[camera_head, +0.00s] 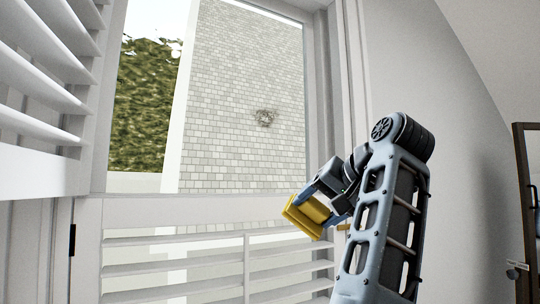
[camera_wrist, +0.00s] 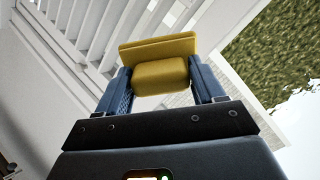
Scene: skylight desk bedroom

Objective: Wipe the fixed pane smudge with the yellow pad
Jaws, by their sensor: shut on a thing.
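The smudge (camera_head: 265,117) is a small grey-brown patch on the upper window pane (camera_head: 230,75), a little right of the pane's middle. The yellow pad (camera_head: 310,214) is in my gripper (camera_head: 325,200), below and to the right of the smudge and apart from it. The wrist view also shows the pad (camera_wrist: 158,65) between the two blue fingers of my gripper (camera_wrist: 160,80), which is shut on it. The pad has a wide flat plate at its far end. The smudge is not seen in the wrist view.
White shutter louvres stand open at the left (camera_head: 45,60), and more louvres (camera_head: 200,275) cover the lower window. The white window frame (camera_head: 335,80) borders the pane at right. A plain wall (camera_head: 420,70) and a dark-framed object (camera_head: 525,190) are farther right.

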